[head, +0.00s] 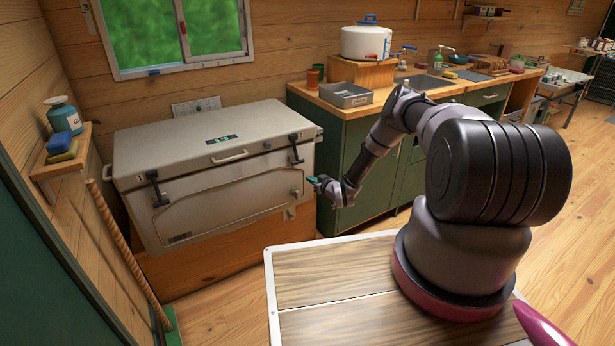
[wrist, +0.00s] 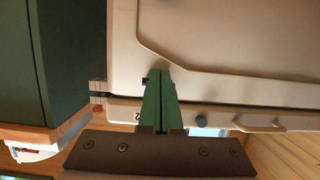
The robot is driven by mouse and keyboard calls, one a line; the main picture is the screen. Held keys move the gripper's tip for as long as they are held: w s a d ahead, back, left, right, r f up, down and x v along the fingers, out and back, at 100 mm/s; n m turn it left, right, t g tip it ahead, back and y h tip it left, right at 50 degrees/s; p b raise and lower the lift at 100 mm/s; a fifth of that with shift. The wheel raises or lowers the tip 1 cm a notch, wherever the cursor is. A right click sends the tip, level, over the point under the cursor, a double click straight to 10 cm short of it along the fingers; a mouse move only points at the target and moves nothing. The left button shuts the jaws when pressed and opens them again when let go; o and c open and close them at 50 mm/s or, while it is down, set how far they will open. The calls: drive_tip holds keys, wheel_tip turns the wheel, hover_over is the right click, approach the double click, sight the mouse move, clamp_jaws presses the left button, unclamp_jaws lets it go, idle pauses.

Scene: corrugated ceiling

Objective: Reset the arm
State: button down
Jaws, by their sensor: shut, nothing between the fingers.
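My arm rises from its round base on my wood-topped deck and reaches left toward the large cooler. My gripper (head: 317,181) is at the arm's far end, just off the cooler's right front corner in the head view. In the wrist view my gripper (wrist: 160,75) shows as two green fingers pressed together, with nothing between them. The beige cooler (head: 215,194) has its lid down and stands on a wooden base. Its pale surface (wrist: 240,35) fills the upper right of the wrist view. I cannot tell whether the fingers touch it.
A green cabinet (head: 342,140) with a wooden counter stands right of the cooler, carrying a metal box (head: 346,95) and a white pot (head: 366,42). A small wall shelf (head: 52,166) holds a bottle at left. Wooden floor (head: 572,235) lies open at right.

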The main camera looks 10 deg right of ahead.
drive_tip(key=s+d, duration=0.2)
drive_tip(key=s, duration=0.2)
drive_tip(key=w+d+r+g+h, duration=0.1)
drive_tip(key=d+r+g+h, duration=0.1)
drive_tip(key=r, duration=1.6)
drive_tip(key=w+d+r+g+h, duration=0.1)
drive_tip(key=w+d+r+g, duration=0.15)
drive_tip(key=r, duration=1.45)
drive_tip(key=s+d+r+m+h, duration=0.1)
drive_tip(key=s+r+m, duration=0.1)
drive_tip(key=s+r, duration=0.55)
drive_tip(key=s+r+m+h, duration=0.1)
drive_tip(key=s+r, duration=0.4)
drive_tip(key=r, duration=0.5)
drive_tip(key=s+a+r+m, duration=0.1)
drive_tip(key=s+r, duration=0.2)
drive_tip(key=s, duration=0.8)
drive_tip(key=s+a+r+m+g+y, duration=0.1)
drive_tip(key=s+r, duration=0.3)
drive_tip(key=s, duration=0.8)
drive_tip(key=s+a+r+m+g+y, duration=0.1)
drive_tip(key=s+r+m, duration=0.2)
drive_tip(key=s, duration=0.9)
drive_tip(key=shift+a+r, duration=0.35)
drive_tip(key=shift+r, duration=0.05)
